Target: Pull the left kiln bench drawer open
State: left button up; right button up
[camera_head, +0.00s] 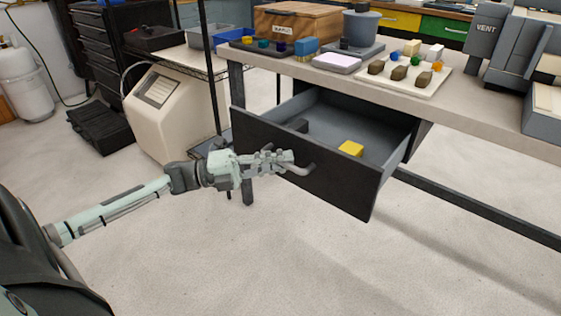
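The left kiln bench drawer (330,174) is pulled out from under the bench top (444,101). Its black front faces me, and its grey inside is open to view. A yellow block (351,149) lies inside, with a small dark item near the front left. My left gripper (288,163) is at the drawer front, by the grey bar handle (305,169). Its fingers overlap the left part of the handle, and I cannot tell whether they are closed on it. My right gripper is not in view.
A beige machine (162,112) stands on the floor left of the drawer. A dark lower rail (480,208) runs under the bench at right. The bench top carries glass rods pieces, trays, a grey pot (360,27) and a wooden box (297,21). The floor in front is clear.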

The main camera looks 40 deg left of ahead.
pick_arm(q)
jog(key=o, duration=0.3)
jog(key=shift+s, duration=0.1)
jog(key=v, duration=1.2)
jog(key=shift+f, duration=0.1)
